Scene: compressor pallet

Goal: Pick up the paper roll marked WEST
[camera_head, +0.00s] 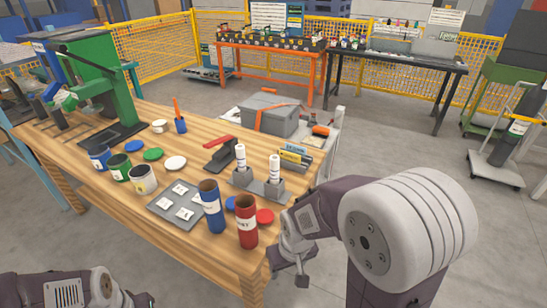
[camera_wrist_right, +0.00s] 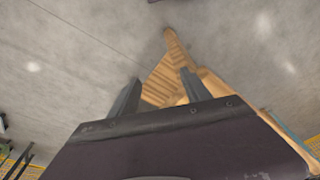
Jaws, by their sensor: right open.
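Two white paper rolls stand upright on a grey holder (camera_head: 258,187) on the wooden bench: a left one (camera_head: 240,158) and a right one (camera_head: 275,169). Their markings are too small to read, so I cannot tell which says WEST. My right gripper (camera_head: 291,270) is open and empty just off the bench's near right corner, to the right of and nearer than the rolls. In the right wrist view its fingers (camera_wrist_right: 160,88) are apart with the bench's wood beyond them; no roll shows there. My left arm shows at the bottom left, its gripper mostly cut off.
A blue tube (camera_head: 212,206) and a red tube (camera_head: 247,222) with labels stand between the rolls and the bench's front edge.

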